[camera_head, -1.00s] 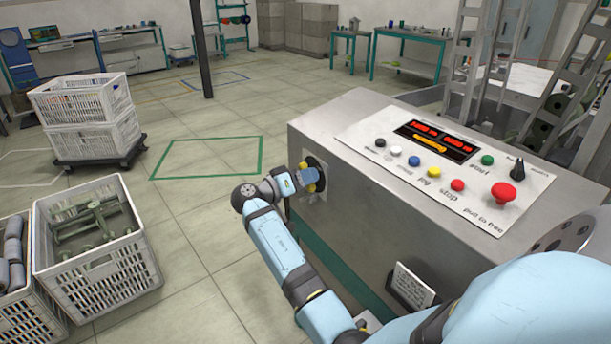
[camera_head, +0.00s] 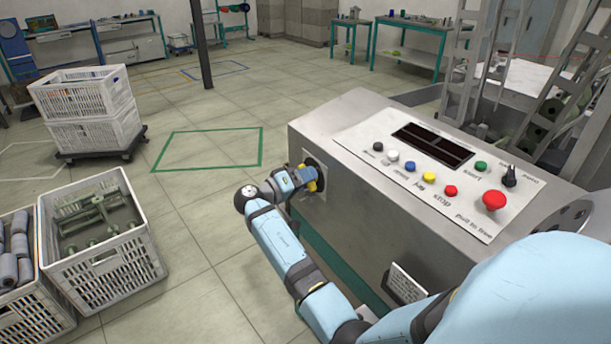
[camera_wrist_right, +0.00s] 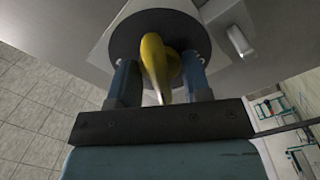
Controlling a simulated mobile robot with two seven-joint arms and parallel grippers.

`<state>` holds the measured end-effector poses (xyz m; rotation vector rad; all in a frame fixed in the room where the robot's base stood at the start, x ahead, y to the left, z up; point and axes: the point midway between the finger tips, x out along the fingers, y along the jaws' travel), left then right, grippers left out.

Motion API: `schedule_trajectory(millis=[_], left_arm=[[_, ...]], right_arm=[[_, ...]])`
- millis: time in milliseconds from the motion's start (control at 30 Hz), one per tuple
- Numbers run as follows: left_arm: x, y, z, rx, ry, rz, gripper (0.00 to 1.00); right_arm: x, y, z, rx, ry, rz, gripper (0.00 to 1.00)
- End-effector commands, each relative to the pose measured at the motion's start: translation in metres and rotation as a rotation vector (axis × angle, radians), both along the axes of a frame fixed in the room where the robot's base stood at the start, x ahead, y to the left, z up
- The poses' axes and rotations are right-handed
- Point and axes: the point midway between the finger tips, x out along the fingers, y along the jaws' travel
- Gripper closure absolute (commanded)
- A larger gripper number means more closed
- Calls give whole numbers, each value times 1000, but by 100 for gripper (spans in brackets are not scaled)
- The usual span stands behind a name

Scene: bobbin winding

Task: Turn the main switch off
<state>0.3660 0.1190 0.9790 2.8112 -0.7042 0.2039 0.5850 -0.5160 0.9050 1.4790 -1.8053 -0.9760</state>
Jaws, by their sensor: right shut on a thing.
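The main switch is a yellow handle (camera_wrist_right: 156,65) on a round black plate (camera_wrist_right: 120,35), set in the side of the grey control cabinet (camera_head: 350,200). In the head view the yellow handle (camera_head: 312,184) shows just beyond my fingers. My right gripper (camera_head: 306,178) is at the switch, shut on the yellow handle. In the right wrist view its two blue fingers (camera_wrist_right: 160,80) stand on either side of the handle. The display (camera_head: 433,145) on the cabinet's top panel is dark. My left gripper is not in view.
The cabinet top carries coloured buttons, a black knob (camera_head: 509,176) and a red mushroom button (camera_head: 494,200). White crates (camera_head: 105,268) with parts stand on the floor at the left.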

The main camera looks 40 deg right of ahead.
Motion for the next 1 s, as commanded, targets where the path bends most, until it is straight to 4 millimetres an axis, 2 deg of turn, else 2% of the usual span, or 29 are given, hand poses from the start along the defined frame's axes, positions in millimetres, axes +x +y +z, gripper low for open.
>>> schedule_trajectory(millis=[267,1000], left_arm=[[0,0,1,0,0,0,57],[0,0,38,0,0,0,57]], right_arm=[[0,0,0,1,2,1,84],[0,0,2,44,220,1,84]])
